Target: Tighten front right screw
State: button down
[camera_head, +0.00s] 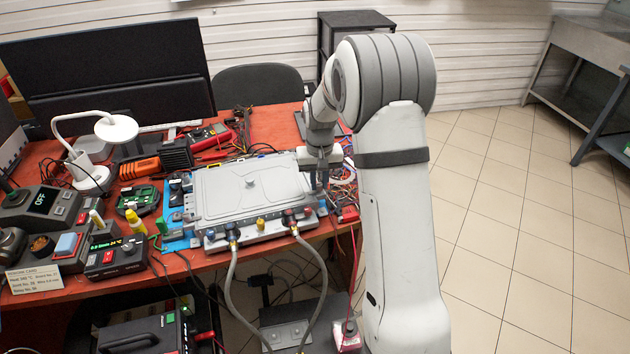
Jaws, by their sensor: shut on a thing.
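The front right screw is too small to tell at the box's front right corner.
My arm stands over the right side of the bench. A white lamp (90,178), control boxes (118,257), a green circuit board (138,198) and loose wires crowd the left and back. A black case (150,335) stands low in front. The tiled floor at right is clear.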

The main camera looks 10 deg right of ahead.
aim_at(320, 185)
jog(key=shift+s+f+m, duration=0.2)
jog(key=shift+m, duration=0.4)
jog(key=c, duration=1.3)
grip_release()
jog(key=shift+r, duration=0.15)
jog(key=shift+w, duration=0.1)
jog(key=shift+r, duration=3.9)
